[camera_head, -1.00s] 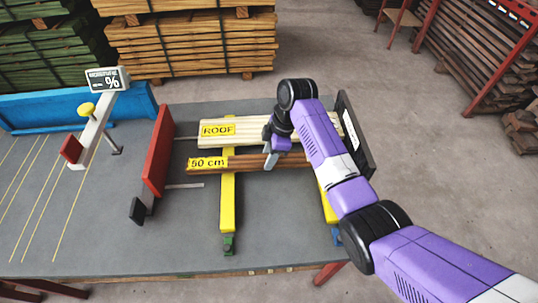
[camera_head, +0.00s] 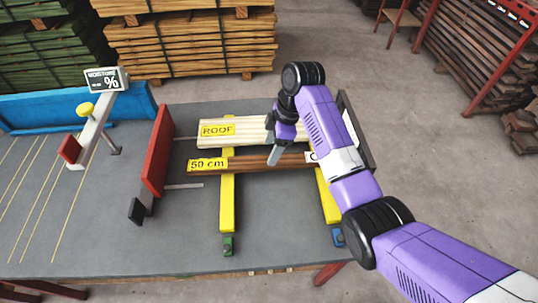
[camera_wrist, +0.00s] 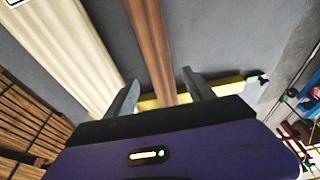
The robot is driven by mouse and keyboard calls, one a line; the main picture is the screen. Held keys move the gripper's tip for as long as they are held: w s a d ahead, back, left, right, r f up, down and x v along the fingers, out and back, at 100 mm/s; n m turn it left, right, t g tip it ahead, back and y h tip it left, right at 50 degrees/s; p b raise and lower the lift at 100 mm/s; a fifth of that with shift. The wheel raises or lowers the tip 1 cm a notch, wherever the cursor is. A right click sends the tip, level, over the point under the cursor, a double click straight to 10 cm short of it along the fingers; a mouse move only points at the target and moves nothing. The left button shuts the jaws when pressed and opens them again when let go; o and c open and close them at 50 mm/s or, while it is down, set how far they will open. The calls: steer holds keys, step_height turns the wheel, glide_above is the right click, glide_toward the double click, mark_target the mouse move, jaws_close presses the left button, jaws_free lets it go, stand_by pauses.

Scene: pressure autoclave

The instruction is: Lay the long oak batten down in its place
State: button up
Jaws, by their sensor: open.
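The long brown oak batten (camera_head: 255,164) lies flat across two yellow bars, the left one (camera_head: 227,206) and the right one (camera_head: 328,200), in the head view. A yellow "50 cm" label sits at its left end, and a white label partly shows near its right end. My gripper (camera_head: 275,153) is over the batten, right of its middle. In the wrist view my gripper (camera_wrist: 158,92) has its fingers apart, one on each side of the batten (camera_wrist: 150,40). I cannot tell how far above the batten the fingers are.
Pale boards labelled "ROOF" (camera_head: 240,131) lie just behind the batten. A red upright plate (camera_head: 157,150) stands at the left, and a dark plate (camera_head: 358,140) at the right. A moisture meter stand (camera_head: 95,125) is farther left. The front of the grey table (camera_head: 130,250) is clear.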

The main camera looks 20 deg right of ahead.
steer(key=v, duration=0.8)
steer(key=shift+p, duration=0.3)
steer(key=w+r+m+t, duration=0.4)
steer(key=w+m+t, duration=0.2)
steer(key=w+t, duration=0.3)
steer(key=s+a+m+t+h, duration=0.1)
steer(key=s+m, duration=0.3)
steer(key=s, duration=2.2)
steer(key=s+a+f+m+t+h, duration=0.1)
steer(key=s+a+m+t+h, duration=0.1)
steer(key=s, duration=2.3)
steer(key=shift+s+f+m+t+b, duration=0.4)
steer(key=shift+m+t, duration=0.5)
steer(key=shift+m, duration=0.3)
